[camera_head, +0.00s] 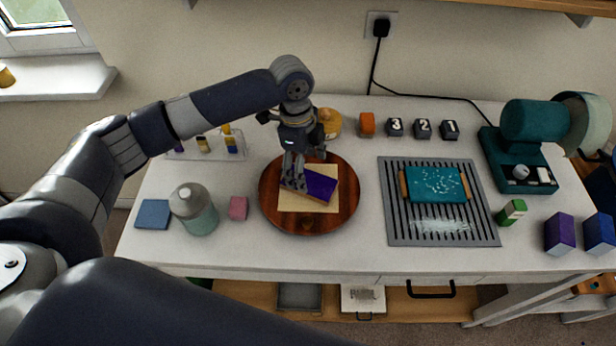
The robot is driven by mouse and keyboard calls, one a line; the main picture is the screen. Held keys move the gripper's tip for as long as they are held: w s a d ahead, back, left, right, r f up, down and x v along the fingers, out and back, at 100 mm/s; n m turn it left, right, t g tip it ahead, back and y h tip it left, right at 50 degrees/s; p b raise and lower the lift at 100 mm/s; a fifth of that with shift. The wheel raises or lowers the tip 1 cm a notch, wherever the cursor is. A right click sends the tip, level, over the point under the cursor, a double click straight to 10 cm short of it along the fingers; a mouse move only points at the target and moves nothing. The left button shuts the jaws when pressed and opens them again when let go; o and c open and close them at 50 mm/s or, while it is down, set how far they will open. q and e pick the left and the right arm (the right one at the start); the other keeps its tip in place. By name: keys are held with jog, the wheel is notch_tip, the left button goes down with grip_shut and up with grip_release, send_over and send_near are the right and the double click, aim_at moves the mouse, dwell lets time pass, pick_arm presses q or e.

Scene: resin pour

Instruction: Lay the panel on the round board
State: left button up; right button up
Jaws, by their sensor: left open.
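The round board (347,213) is a reddish-brown wooden disc on the white table, left of centre. A square cream sheet (329,174) lies flat on it. A purple panel (321,187) with a tan edge lies over the cream sheet, turned at a slant. My left gripper (293,184) points down over the round board, open, with its fingertips at the left end of the purple panel. Its fingers hide that end, so I cannot tell whether they touch it. My right gripper is not in view.
A slatted grey mat (394,222) bears a teal piece (436,185) with wooden ends. A grey-capped bottle (194,209), a pink block (238,208) and a blue square (153,214) stand left of the board. A teal machine (533,122) stands at the back right.

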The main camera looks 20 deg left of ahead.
pick_arm(q)
notch_tip(320, 180, up, 8)
jog(key=b, duration=0.1)
jog(key=shift+a, duration=0.45)
jog(key=shift+f, duration=0.1)
